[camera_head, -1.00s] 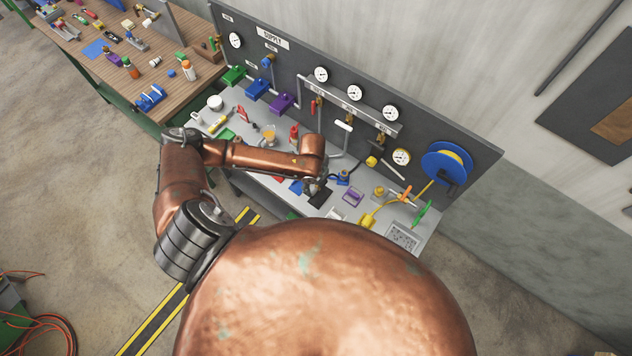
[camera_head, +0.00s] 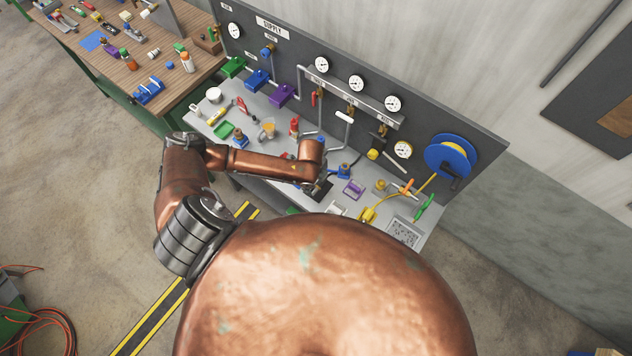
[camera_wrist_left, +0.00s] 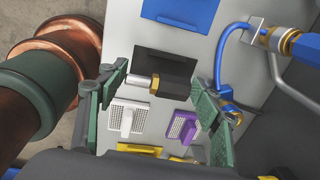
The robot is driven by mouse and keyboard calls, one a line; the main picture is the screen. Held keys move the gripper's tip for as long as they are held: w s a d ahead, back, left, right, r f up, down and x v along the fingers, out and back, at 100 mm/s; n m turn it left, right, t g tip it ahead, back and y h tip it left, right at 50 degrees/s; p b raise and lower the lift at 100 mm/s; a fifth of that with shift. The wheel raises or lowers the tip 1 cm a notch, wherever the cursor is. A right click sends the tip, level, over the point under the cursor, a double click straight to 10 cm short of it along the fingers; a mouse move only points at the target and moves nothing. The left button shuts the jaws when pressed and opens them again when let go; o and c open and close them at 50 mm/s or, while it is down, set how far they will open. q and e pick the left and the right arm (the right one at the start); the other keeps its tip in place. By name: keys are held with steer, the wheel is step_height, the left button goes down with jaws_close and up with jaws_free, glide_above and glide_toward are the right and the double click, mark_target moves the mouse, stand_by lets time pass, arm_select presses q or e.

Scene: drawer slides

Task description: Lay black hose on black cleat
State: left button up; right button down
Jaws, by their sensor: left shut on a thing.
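The rest of the hose is not clear. My right gripper is not in view.
A blue plate (camera_wrist_left: 185,12) lies beyond the black one. A white cleat (camera_wrist_left: 128,118) and a purple cleat (camera_wrist_left: 182,128) lie on the near side. A blue hose (camera_wrist_left: 219,60) arcs close to my right-hand finger. A blue reel (camera_head: 448,160) hangs on the back panel.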

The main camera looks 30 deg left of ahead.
arm_select(q)
steer(key=shift+f+b, duration=0.3)
steer(key=shift+f, duration=0.4)
stand_by(0.3)
steer(key=shift+f+b, duration=0.35)
steer(key=shift+f, duration=0.7)
steer(key=o, duration=1.3)
steer(key=shift+o, duration=0.2)
steer(key=shift+r, duration=0.1)
step_height(320, 180, up, 3)
steer(key=p, duration=0.3)
steer(key=shift+s, duration=0.15)
steer(key=shift+s+r+p, duration=0.15)
steer(key=shift+r+p, duration=0.4)
steer(key=shift+r, duration=0.4)
